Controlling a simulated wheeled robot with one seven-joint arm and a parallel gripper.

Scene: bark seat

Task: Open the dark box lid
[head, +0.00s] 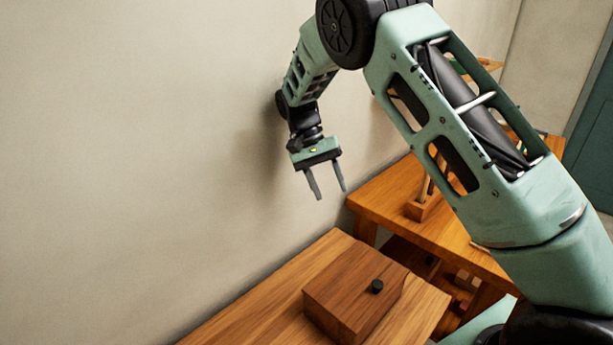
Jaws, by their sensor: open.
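The box (345,301) is a brown wooden block shape with a dark round knob (376,286) on its top, toward the right. It sits on a wooden bench (257,318) at the lower middle of the head view. Its top is flat and looks closed. My gripper (330,194) hangs above and behind the box, near the wall, with its two fingers pointing down. The fingers are apart and nothing is between them. A clear gap separates the fingertips from the box and its knob.
A pale wall (130,150) runs along the left, close to my gripper. A second wooden table (395,205) stands behind to the right, with a wooden stand on it, partly hidden by my arm. Small items lie beneath it. The bench's left part is bare.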

